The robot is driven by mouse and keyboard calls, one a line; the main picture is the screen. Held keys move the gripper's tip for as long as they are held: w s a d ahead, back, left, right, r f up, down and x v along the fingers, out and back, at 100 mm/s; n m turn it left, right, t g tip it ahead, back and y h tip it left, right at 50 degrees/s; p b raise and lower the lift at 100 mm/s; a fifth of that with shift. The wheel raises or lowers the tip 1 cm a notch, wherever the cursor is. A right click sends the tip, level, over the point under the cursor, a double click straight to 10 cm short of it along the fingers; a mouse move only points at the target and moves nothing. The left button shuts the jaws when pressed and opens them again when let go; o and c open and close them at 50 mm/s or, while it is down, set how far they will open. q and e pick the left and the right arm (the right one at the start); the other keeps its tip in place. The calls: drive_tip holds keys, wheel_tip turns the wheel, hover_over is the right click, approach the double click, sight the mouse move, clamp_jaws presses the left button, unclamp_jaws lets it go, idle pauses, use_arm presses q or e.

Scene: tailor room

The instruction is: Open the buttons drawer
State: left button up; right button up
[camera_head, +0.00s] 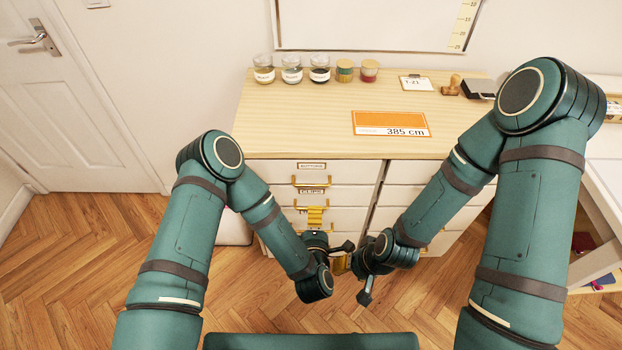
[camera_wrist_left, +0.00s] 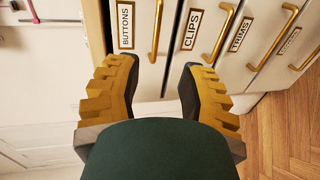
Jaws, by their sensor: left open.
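The buttons drawer (camera_head: 344,171) is the top left drawer of the cabinet, with a white front, a BUTTONS label and a gold bar handle (camera_head: 311,183). It looks shut. In the left wrist view, turned sideways, its handle (camera_wrist_left: 156,30) shows between the fingertips of my left gripper (camera_wrist_left: 157,75), which is open and empty. In the head view my left gripper (camera_head: 315,216) is low in front of the left drawers, below the CLIPS label. Whether it touches anything cannot be told. My right gripper (camera_head: 352,270) is at the right, its fingers spread and empty.
The CLIPS drawer (camera_wrist_left: 202,55) and TRIMS drawer (camera_wrist_left: 245,55) have similar gold handles close by. On the wooden cabinet top (camera_head: 300,125) stand several jars, an orange 385 cm card (camera_head: 391,123) and a stamp. My grippers are close together. Floor at left is clear.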

sight(316, 186)
use_arm(q)
drive_tip(key=b+x, duration=0.1)
drive_tip(key=x, duration=0.5)
drive_tip(key=b+x, duration=0.1)
drive_tip(key=x, duration=0.6)
drive_tip(key=shift+w+d+r, duration=0.2)
clamp_jaws()
